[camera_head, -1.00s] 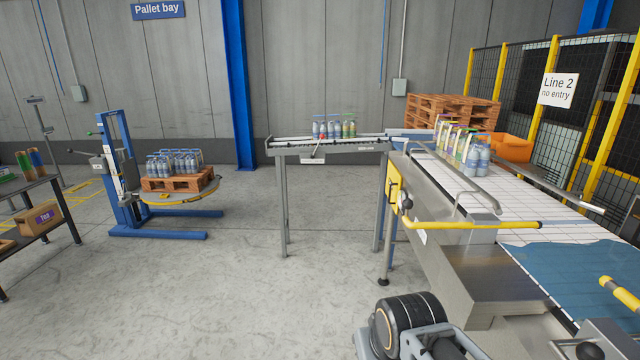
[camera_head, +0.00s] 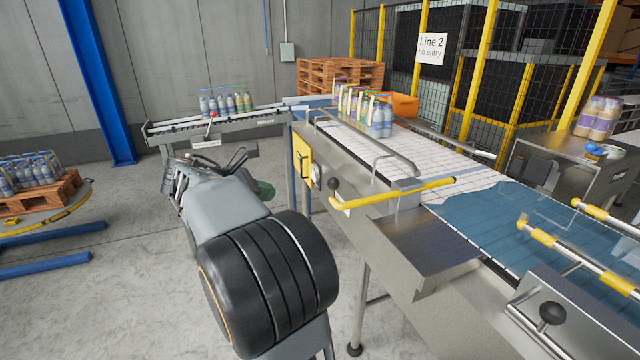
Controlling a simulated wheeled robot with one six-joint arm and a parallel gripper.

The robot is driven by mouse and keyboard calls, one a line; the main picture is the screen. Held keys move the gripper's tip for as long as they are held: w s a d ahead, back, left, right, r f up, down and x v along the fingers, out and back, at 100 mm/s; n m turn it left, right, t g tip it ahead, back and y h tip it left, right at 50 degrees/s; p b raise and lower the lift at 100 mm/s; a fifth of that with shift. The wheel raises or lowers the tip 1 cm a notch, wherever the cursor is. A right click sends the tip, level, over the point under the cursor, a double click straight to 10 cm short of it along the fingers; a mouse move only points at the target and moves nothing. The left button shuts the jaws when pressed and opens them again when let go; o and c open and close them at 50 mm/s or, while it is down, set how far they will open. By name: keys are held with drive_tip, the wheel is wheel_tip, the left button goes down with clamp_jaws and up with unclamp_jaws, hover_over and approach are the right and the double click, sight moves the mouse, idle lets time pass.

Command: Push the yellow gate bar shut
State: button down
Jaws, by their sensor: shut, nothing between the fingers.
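My gripper (camera_head: 238,158) is left of the bar, in front of the narrow side conveyor, and apart from the bar. Its fingers are small and partly hidden behind my grey wrist; they look shut and empty.
The main conveyor (camera_head: 470,190) carries several bottles (camera_head: 372,112) at its far end. A side conveyor (camera_head: 215,128) holds more bottles. A steel cover (camera_head: 425,235) juts out below the bar. Yellow-and-white rods (camera_head: 560,247) lie at the right.

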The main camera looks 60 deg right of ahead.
drive_tip(key=n+g+h, duration=0.1)
drive_tip(key=g, duration=0.1)
approach(329, 183)
drive_tip(key=p+x, duration=0.2)
drive_tip(key=x, duration=0.5)
drive_tip(key=shift+d+f+p, duration=0.15)
drive_tip(key=shift+d+p, duration=0.1)
drive_tip(key=shift+p, duration=0.05)
